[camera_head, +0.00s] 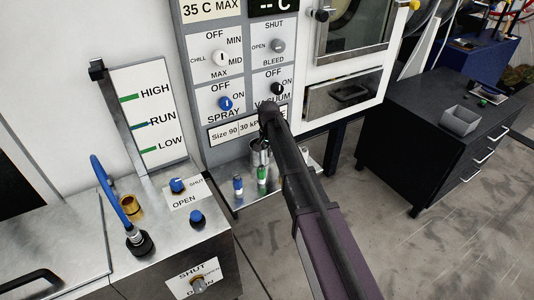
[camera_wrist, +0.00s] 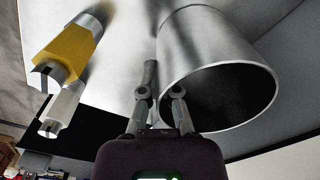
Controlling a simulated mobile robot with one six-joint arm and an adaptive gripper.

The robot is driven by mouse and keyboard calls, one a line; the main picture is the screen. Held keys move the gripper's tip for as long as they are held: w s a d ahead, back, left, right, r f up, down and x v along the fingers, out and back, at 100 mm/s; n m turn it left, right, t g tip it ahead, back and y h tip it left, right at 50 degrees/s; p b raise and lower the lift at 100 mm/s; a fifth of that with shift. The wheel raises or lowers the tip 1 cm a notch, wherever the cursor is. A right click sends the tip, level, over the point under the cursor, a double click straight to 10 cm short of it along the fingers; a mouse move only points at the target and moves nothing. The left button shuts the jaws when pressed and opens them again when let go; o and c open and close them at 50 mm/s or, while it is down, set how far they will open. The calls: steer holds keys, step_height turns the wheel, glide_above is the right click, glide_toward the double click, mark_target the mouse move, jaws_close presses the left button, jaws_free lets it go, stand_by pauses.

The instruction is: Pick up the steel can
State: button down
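The steel can (camera_head: 258,155) stands on a low metal shelf below the control panel, partly hidden by my arm in the head view. In the wrist view the can (camera_wrist: 212,45) is large, right of centre, with its dark open mouth facing the camera. My gripper (camera_wrist: 160,80) is at the left side of its rim. The left finger lies along the outer wall; the right finger enters the mouth, its tip hidden behind the wall. The fingers are close together with the wall between them. In the head view the gripper (camera_head: 267,108) is mostly hidden.
A green-banded bottle (camera_head: 262,175) and a blue-topped bottle (camera_head: 238,186) stand near the can. A yellow and silver item (camera_wrist: 75,48) is left of the fingers in the wrist view. The control panel (camera_head: 222,95) rises behind; a steel bench (camera_head: 150,215) is left.

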step_height(320, 180, up, 28)
steer(key=p, duration=2.7)
steer(key=shift+p, duration=0.35)
steer(key=shift+f, duration=0.1)
